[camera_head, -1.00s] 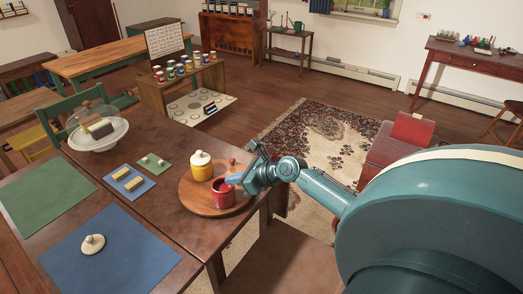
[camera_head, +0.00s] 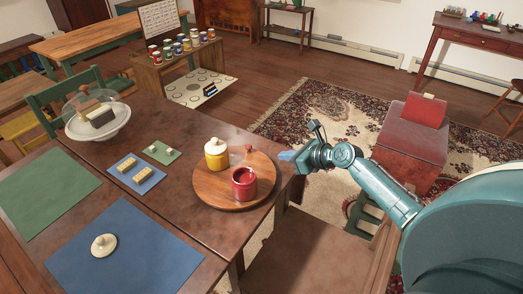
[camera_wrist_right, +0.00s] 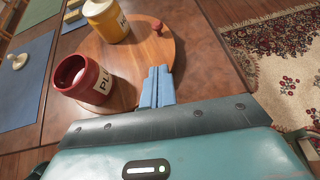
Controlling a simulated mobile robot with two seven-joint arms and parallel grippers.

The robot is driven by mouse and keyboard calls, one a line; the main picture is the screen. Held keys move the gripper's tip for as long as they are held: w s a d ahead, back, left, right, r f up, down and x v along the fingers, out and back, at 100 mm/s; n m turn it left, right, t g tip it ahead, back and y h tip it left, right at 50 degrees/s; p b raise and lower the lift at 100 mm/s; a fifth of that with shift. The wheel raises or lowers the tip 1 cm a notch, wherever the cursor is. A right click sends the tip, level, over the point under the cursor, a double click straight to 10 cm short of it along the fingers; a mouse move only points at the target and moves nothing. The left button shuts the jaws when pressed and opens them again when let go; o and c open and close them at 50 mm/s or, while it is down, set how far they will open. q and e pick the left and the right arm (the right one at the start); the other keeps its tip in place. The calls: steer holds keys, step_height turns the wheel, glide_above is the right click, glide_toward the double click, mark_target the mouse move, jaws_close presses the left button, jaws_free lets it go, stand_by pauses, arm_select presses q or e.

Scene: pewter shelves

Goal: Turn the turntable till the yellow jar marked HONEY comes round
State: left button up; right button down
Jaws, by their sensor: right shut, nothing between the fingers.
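The round wooden turntable (camera_head: 215,190) sits on the brown table and also shows in the right wrist view (camera_wrist_right: 125,62). On it stand a yellow jar (camera_head: 216,155) with a cream lid and an open red jar (camera_head: 244,186). A small red knob (camera_head: 248,149) stands near its far edge. In the wrist view the red jar (camera_wrist_right: 82,78) reads "PLU", cut off; the yellow jar (camera_wrist_right: 105,22) shows only the start of a label, an "H". My right gripper (camera_head: 285,156) is shut and empty, its blue fingers (camera_wrist_right: 157,85) at the turntable's right edge, apart from both jars. My left gripper is out of view.
A glass-domed stand (camera_head: 97,128), a green mat (camera_head: 45,192) and a blue mat (camera_head: 125,250) with a pale lidlike piece (camera_head: 104,244) lie left of the turntable. A chair is close to the table's right edge. A red seat (camera_head: 410,140) stands beyond my right arm.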

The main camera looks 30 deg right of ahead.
arm_select(q)
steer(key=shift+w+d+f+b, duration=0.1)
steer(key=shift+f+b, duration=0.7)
steer(key=shift+b, duration=0.25)
arm_select(e)
glide_toward(250, 150)
steer(key=f, duration=0.1)
steer(key=w+f, duration=0.1)
steer(key=f, duration=0.1)
steer(key=shift+w+f, duration=0.1)
steer(key=shift+f, duration=0.1)
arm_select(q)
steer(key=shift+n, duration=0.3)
arm_select(e)
steer(key=shift+w+a, duration=0.25)
steer(key=shift+w, duration=0.35)
steer(key=shift+w+a, duration=0.3)
steer(key=shift+w, duration=0.25)
arm_select(q)
steer(key=shift+b, duration=0.3)
arm_select(e)
steer(key=shift+w+a, duration=0.35)
steer(key=shift+w, duration=0.4)
steer(key=shift+d, duration=0.15)
